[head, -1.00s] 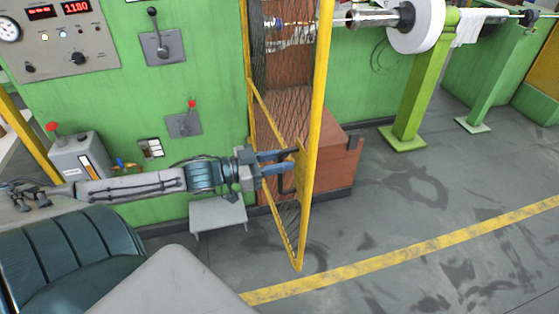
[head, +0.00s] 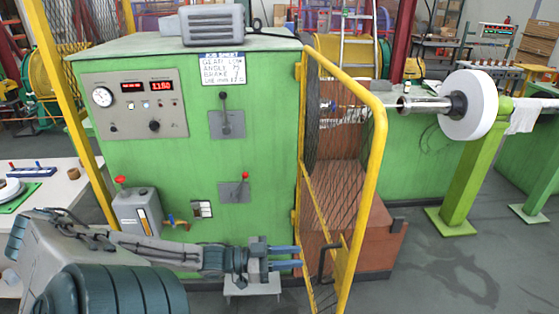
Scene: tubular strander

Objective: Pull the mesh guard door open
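The mesh guard door (head: 375,170) has a yellow frame with dark wire mesh. It stands swung outward from the green machine, its left edge at the machine's corner and its free edge toward me. Its black handle (head: 322,266) sits low on the door. My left gripper (head: 299,257) is just left of the handle, its blue fingers pointing right. The fingers are apart with a gap between them, and nothing shows between them. Their tips look clear of the handle. The door's lower end is cut off by the picture's bottom edge. My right gripper is not in view.
The green machine cabinet (head: 265,150) with gauge panel (head: 135,104) and levers stands behind my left arm. A brown block (head: 375,245) sits behind the door. A white spool (head: 470,105) on a green stand is at right. Grey floor at right is open.

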